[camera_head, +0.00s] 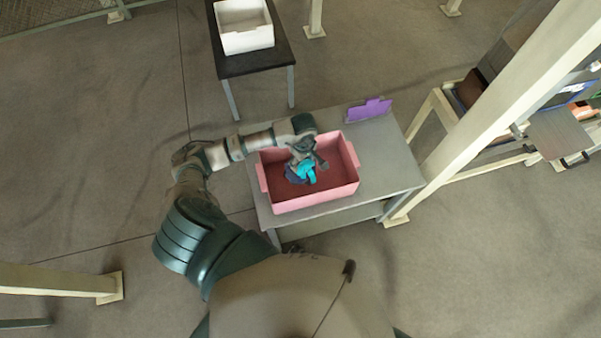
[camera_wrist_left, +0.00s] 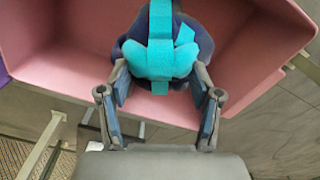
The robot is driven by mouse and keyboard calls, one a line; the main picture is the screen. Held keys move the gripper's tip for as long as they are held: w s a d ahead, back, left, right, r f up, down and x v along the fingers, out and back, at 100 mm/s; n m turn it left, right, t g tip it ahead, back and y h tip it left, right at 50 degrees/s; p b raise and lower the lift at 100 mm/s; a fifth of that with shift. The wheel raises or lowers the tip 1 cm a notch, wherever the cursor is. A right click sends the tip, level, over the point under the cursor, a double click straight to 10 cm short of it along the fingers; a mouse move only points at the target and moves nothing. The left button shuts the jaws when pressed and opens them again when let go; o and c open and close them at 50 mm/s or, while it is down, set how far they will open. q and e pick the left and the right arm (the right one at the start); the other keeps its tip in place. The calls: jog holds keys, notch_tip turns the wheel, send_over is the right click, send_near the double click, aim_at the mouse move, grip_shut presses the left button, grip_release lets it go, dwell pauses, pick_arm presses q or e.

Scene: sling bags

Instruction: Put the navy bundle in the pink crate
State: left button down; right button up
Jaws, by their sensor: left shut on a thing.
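The pink crate (camera_head: 316,199) stands on a grey table in the head view; its pink wall also fills much of the left wrist view (camera_wrist_left: 70,62). My left gripper (camera_head: 303,166) reaches down into the crate. In the left wrist view my left gripper (camera_wrist_left: 160,92) has its fingers on both sides of the navy bundle (camera_wrist_left: 203,38) and is shut on it. The bundle, tied with a turquoise strap (camera_wrist_left: 160,62), also shows inside the crate in the head view (camera_head: 290,176). Whether it touches the crate floor I cannot tell. My right gripper is not in view.
The grey table (camera_head: 385,160) has bare room right of the crate. A purple sign or holder (camera_head: 369,109) stands at its back edge. A white crate (camera_head: 245,40) sits on a black table farther back. A pale post (camera_head: 510,100) rises at the right.

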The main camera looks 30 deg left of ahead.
pick_arm(q)
jog(key=shift+d+f, duration=0.25)
jog(key=shift+f, duration=0.9)
jog(key=f, duration=0.2)
jog(key=a+f, duration=0.1)
jog(key=f, duration=0.1)
jog(key=shift+s+a+f, duration=0.1)
jog(key=shift+f, duration=0.05)
jog(key=shift+a+f, duration=0.15)
jog(key=shift+c, duration=2.3)
grip_release()
jog(key=shift+o, duration=1.2)
jog(key=shift+d, duration=0.55)
jog(key=shift+r, duration=0.3)
jog(key=r, duration=1)
jog(key=shift+a+r, duration=0.2)
jog(key=shift+d+r, duration=0.1)
jog(key=shift+r, duration=0.55)
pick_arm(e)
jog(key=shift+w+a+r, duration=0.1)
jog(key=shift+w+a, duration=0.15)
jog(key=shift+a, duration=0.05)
pick_arm(q)
jog(key=shift+a+f, duration=0.1)
jog(key=shift+a, duration=0.15)
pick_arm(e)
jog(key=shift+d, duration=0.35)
